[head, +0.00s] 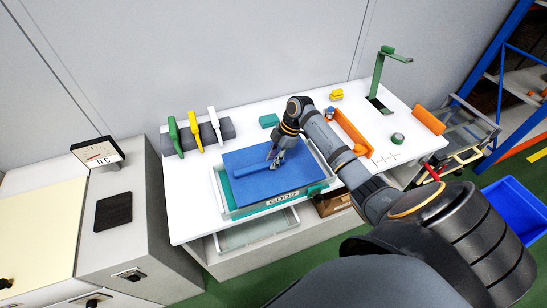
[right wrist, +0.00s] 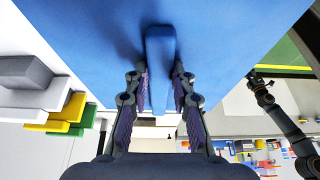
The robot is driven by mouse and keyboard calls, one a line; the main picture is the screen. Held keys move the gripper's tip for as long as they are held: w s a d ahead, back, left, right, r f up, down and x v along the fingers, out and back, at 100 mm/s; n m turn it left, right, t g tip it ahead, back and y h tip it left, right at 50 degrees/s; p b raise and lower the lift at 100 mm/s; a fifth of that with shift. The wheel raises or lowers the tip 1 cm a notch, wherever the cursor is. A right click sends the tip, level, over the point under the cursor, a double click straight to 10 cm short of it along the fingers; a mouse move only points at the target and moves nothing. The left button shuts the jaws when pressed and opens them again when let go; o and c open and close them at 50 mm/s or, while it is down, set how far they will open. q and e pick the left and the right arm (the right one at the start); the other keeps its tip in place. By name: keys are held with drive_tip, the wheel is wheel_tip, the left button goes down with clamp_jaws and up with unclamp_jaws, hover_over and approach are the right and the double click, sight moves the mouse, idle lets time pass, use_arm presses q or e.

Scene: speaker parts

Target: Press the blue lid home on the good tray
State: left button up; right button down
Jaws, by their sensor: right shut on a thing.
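The blue lid (head: 254,186) is a flat panel with a raised bar handle (right wrist: 160,48) on top. It lies over the white tray labelled GOOD (head: 283,200) on the table, covering most of its opening. A teal strip shows between the lid and the tray's front wall, and the tray's left rim shows beside the lid. I cannot tell whether the lid touches the rim. My right gripper (head: 275,155) is shut on the handle, one finger on each side in the right wrist view (right wrist: 160,88). My left gripper (right wrist: 257,80) seems to show small in the right wrist view; its jaw state is unclear.
A pale drawer (head: 257,231) sits below the tabletop.

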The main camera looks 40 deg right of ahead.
drive_tip(key=shift+f, duration=0.45)
drive_tip(key=c, duration=1.1)
unclamp_jaws()
drive_tip(key=shift+o, duration=0.2)
drive_tip(key=shift+d+r, duration=0.2)
drive_tip(key=shift+r, duration=0.15)
drive_tip(key=v, duration=1.1)
drive_tip(key=shift+s+d, duration=0.1)
drive_tip(key=shift+s, duration=0.05)
